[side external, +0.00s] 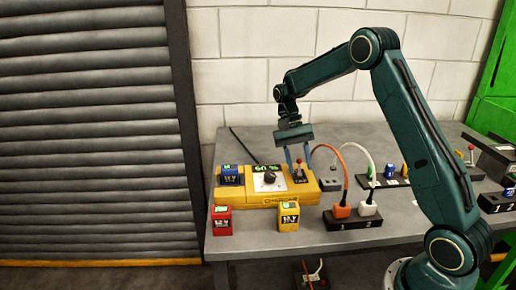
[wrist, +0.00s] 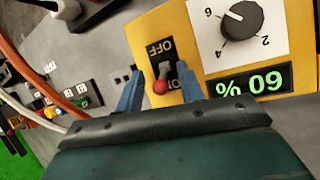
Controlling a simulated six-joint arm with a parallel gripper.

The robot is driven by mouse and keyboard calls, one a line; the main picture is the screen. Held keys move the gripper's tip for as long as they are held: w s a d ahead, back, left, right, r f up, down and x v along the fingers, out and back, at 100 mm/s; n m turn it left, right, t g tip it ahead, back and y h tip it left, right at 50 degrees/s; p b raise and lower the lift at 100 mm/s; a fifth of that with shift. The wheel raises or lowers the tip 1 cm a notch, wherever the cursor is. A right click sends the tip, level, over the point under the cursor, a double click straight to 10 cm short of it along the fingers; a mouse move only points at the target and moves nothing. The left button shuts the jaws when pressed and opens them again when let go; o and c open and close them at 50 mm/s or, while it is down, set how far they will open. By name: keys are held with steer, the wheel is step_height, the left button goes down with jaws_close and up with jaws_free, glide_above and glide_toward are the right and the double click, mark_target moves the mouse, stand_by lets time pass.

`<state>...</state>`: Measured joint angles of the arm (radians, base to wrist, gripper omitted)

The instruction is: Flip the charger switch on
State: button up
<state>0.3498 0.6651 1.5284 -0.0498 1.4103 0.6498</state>
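The yellow charger (side external: 240,196) stands on the grey bench. Its switch (side external: 299,176) is at the right end of its top. In the wrist view the switch lever has a red ball tip (wrist: 160,87), on a black plate with an OFF label and another label partly hidden by my gripper. I cannot tell for sure which way the lever leans. My gripper (side external: 299,163) is above the switch, pointing down. Its two blue fingers (wrist: 160,86) are apart, one on each side of the lever. I see no clear contact with the lever.
A dial (wrist: 240,20) and a lit green display (wrist: 249,84) sit beside the switch. A blue battery (side external: 230,175) is on the charger; red (side external: 222,220) and yellow (side external: 289,217) ones stand in front. An orange cable (side external: 343,165) and a white cable arch close on the right.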

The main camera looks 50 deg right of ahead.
mark_target(302, 175)
steer(key=shift+s+a+r+t+h, duration=0.1)
steer(key=shift+s+a+t+h, duration=0.2)
steer(key=shift+t+h, duration=0.5)
steer(key=shift+s+a+r+t+h, duration=0.1)
steer(key=shift+s+a+t+h, duration=0.2)
steer(key=shift+t+h, duration=0.5)
steer(key=shift+s+a+f+m+t+h, duration=0.2)
steer(key=shift+s+a+t+h, duration=0.1)
steer(key=shift+t+h, duration=0.45)
steer(key=shift+s+a+f+m+t+h, duration=0.1)
steer(key=shift+s+a+m+t+h, duration=0.15)
steer(key=shift+t+h, duration=0.5)
steer(key=v, duration=1.4)
steer(key=s+a+r+n+t+y, duration=0.1)
steer(key=s+a+n+t+y, duration=0.1)
steer(key=s+n, duration=0.3)
steer(key=s+a+r+n+t+y, duration=0.2)
steer(key=s+a+n, duration=0.2)
steer(key=s, duration=0.8)
steer(key=shift+n, duration=0.95)
steer(key=shift+s, duration=0.1)
steer(key=shift+s+a+f+n, duration=0.1)
steer(key=shift+s+a+n, duration=0.15)
steer(key=shift+s, duration=0.15)
steer(key=shift+s+a+f+n, duration=0.15)
steer(key=shift+s+n, duration=0.1)
steer(key=shift+s, duration=0.1)
